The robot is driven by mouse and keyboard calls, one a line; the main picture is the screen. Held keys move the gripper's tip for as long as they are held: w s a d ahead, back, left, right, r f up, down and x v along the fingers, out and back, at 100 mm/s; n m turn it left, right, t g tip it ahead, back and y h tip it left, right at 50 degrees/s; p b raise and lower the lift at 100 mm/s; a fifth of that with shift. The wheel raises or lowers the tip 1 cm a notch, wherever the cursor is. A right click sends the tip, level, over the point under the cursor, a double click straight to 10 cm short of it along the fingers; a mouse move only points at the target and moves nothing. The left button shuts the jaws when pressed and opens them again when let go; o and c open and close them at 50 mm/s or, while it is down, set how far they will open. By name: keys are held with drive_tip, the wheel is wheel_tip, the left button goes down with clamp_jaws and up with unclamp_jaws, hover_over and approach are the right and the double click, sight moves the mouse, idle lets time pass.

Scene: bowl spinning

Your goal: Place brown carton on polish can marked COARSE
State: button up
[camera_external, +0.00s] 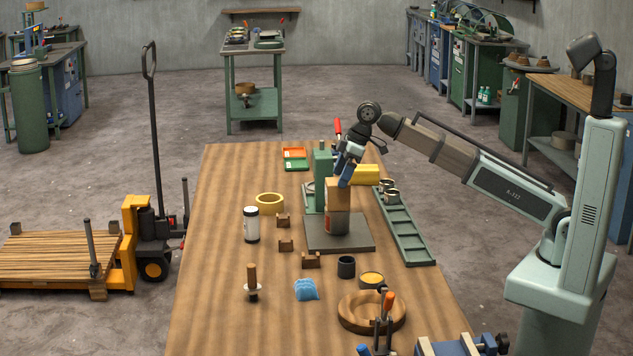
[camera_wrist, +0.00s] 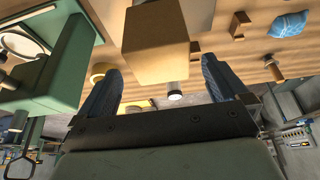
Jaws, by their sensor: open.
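The brown carton (camera_external: 339,195) sits upright on top of a dark can (camera_external: 337,223) with a reddish label, too small to read. The can stands on a dark square plate (camera_external: 318,246). My gripper (camera_external: 345,179) is just above and behind the carton, its blue fingers near the carton's top. In the wrist view the carton (camera_wrist: 157,48) lies ahead of my open gripper (camera_wrist: 161,68), with a finger to each side of its near end. I cannot tell whether either finger touches it. The can is hidden in the wrist view.
A green upright (camera_external: 322,172) stands close on the left of the carton; it is also large at left in the wrist view (camera_wrist: 65,65). A green tray (camera_external: 405,232) lies to the right. A white jar (camera_external: 251,224), a yellow ring (camera_external: 270,203) and small wooden blocks are at left.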

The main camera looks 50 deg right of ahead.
drive_tip(key=v, duration=0.7)
idle(0.5)
